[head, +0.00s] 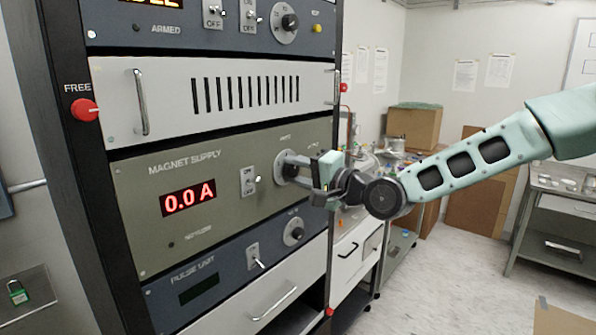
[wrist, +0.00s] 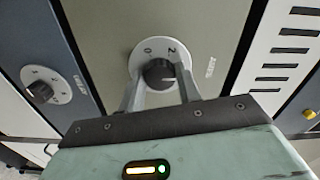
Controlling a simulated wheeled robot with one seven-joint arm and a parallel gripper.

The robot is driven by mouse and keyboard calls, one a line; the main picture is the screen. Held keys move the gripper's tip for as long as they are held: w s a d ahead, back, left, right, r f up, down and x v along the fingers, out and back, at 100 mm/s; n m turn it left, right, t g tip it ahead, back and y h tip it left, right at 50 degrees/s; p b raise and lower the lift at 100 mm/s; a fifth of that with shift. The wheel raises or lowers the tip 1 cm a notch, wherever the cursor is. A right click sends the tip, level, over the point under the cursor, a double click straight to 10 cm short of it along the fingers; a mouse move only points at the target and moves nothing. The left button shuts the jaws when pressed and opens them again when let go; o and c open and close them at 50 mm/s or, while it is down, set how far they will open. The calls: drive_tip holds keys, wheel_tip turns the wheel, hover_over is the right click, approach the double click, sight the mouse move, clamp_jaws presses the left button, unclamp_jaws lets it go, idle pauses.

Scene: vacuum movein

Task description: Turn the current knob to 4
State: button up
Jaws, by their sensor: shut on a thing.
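The magnet supply panel (head: 150,215) is olive grey, with a red display (head: 188,197) reading 0.0 A. Its round white current dial (head: 281,161) is partly hidden behind my gripper (head: 291,168) in the head view. In the wrist view the dial (wrist: 146,46) shows the numbers 0 and 2; the rest of its scale is hidden. The black knob (wrist: 158,73) has a pale pointer mark on its face. My gripper (wrist: 160,88) has one finger on each side of the knob and is shut on it. The exact number that the pointer faces is hard to tell.
Left of the dial is a toggle switch (head: 249,181). Below is the pulse unit (head: 205,280) with its own knob (head: 294,232); above is a vented white panel (head: 230,95) with a bar handle (head: 141,102). A red FREE button (head: 84,110) sits on the rack's left post.

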idle(0.4)
drive_tip(key=o, duration=1)
drive_tip(key=b+v, duration=0.4)
drive_tip(key=v, duration=1.3)
drive_tip(key=shift+s+d, duration=0.2)
drive_tip(key=shift+f, duration=0.1)
